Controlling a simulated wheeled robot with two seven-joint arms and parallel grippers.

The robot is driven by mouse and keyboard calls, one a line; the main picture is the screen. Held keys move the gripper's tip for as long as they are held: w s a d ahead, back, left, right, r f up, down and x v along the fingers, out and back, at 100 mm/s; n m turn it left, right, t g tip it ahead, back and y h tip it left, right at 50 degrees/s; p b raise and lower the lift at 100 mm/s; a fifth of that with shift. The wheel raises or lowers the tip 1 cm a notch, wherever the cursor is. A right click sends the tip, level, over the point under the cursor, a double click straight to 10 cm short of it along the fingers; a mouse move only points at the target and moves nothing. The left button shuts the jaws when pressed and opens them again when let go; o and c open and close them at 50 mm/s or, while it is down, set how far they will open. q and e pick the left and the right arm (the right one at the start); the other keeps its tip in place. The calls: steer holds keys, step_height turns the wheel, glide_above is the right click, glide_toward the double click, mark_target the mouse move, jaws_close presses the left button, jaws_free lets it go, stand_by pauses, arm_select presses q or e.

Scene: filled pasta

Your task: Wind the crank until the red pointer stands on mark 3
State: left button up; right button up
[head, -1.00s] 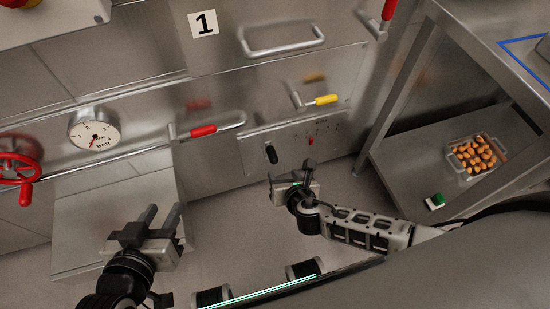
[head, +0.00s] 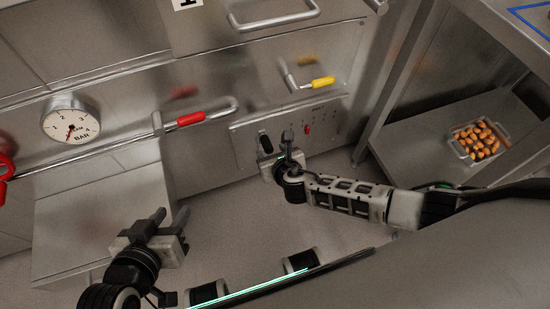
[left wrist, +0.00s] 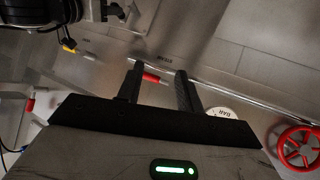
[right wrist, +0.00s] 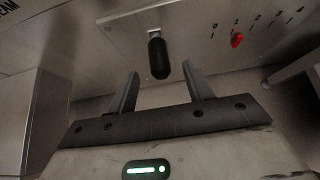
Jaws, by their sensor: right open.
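The crank's black handle (head: 265,144) sticks out from a metal panel (head: 243,146) low on the front wall; it also shows in the right wrist view (right wrist: 158,58). My left gripper (head: 172,212) is open and empty, away from the panel.
A steam gauge (head: 72,120) and a red handwheel (right wrist: 0,0) region lie left. A shelf at right holds a tray of filled pasta (head: 456,149).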

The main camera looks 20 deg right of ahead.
mark_target(270, 151)
steer(key=b+x, duration=0.1)
steer(key=x, duration=0.2)
steer(key=shift+f+b, duration=0.1)
steer(key=shift+b, duration=0.2)
steer(key=shift+b+x, duration=0.6)
steer(key=shift+x, duration=0.3)
arm_select(q)
steer(key=shift+g, duration=0.4)
steer(key=f, duration=0.1)
steer(key=d+f, duration=0.1)
steer(key=f, duration=0.1)
steer(key=w+f, duration=0.1)
steer(key=shift+d+f, duration=0.2)
steer(key=shift+f, duration=0.1)
